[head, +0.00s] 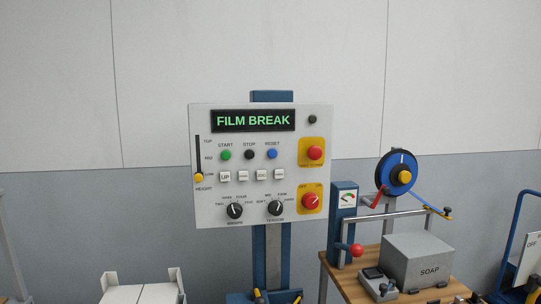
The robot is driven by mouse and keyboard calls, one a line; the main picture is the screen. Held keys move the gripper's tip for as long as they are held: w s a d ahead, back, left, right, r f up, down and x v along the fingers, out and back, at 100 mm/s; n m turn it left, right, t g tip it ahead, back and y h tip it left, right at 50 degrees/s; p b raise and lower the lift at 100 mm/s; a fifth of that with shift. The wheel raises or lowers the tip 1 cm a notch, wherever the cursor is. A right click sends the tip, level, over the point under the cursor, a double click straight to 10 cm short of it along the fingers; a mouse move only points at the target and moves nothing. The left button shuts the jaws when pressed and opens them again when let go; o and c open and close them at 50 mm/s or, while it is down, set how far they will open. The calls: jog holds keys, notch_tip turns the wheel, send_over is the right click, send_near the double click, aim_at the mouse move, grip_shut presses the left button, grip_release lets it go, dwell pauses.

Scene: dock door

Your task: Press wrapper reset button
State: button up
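The wrapper control panel (207,125) is a light grey box on a blue post. Its display (252,120) reads "FILM BREAK" in green letters. The blue reset button (272,154) sits under the label RESET, at the right end of a row with a green start button (225,155) and a black stop button (249,154). My gripper is not in the head view, and nothing touches or covers the reset button.
Red knobs on yellow plates (315,153) are on the panel's right side. Right of the panel, a wooden bench (343,283) holds a grey SOAP box (417,262) and a strap reel (397,173). A white box (142,293) stands lower left.

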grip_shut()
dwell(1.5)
